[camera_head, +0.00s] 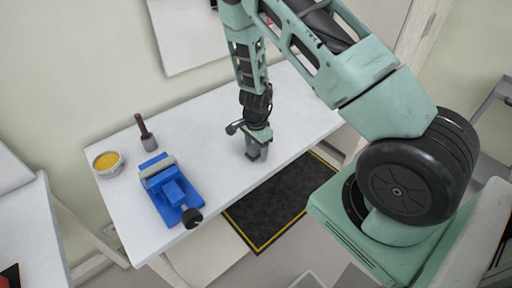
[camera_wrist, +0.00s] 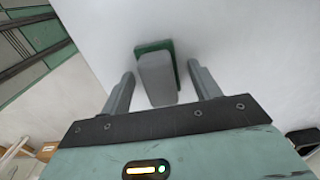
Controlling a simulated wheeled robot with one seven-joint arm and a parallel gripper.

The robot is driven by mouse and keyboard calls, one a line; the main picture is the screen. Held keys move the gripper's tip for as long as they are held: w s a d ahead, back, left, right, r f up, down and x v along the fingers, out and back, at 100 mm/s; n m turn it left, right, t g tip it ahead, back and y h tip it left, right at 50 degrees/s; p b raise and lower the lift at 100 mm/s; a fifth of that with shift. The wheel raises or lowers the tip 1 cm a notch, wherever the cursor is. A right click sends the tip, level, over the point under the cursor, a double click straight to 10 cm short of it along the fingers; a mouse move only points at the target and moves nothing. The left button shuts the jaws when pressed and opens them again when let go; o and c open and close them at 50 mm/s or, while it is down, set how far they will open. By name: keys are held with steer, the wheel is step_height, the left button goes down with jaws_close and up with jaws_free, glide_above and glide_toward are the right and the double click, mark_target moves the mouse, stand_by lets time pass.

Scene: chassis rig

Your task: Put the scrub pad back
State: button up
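The scrub pad (camera_wrist: 157,80), a grey block with a green layer showing along its far and right edges, is on the white table (camera_head: 215,123) in the wrist view. My gripper (camera_wrist: 160,71) is open, with one finger on each side of the pad. A gap shows between the pad and each finger, so it is not clamped. In the head view my gripper (camera_head: 257,151) points down close over the right half of the table. There the pad cannot be made out clearly from the fingers.
A blue vise (camera_head: 171,190) stands at the table's left front. Behind it are a bowl with yellow contents (camera_head: 107,162) and a grey holder with a dark reddish handle (camera_head: 147,137). A black mat with a yellow border (camera_head: 265,207) lies on the floor. The table around my gripper is clear.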

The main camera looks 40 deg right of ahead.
mark_target(256, 146)
steer(key=shift+r, duration=0.15)
step_height(256, 146, up, 12)
steer(key=s+a+r+n+y, duration=0.1)
steer(key=s+a+r+n, duration=0.35)
steer(key=a, duration=0.45)
steer(key=s+a+r+n+y, duration=0.1)
steer(key=s+a+r+n, duration=0.2)
steer(key=a+r+n, duration=0.45)
steer(key=s+a+r+n, duration=0.2)
steer(key=s+a+n, duration=0.2)
steer(key=s+n, duration=0.2)
steer(key=s+a+r+n+h, duration=0.1)
steer(key=s+a+r+n, duration=0.2)
steer(key=s+n, duration=0.4)
steer(key=s+a, duration=0.1)
steer(key=s, duration=0.2)
steer(key=shift+s+r, duration=0.3)
steer(key=shift+s, duration=0.1)
step_height(256, 146, down, 4)
steer(key=b, duration=0.3)
steer(key=shift+b, duration=0.35)
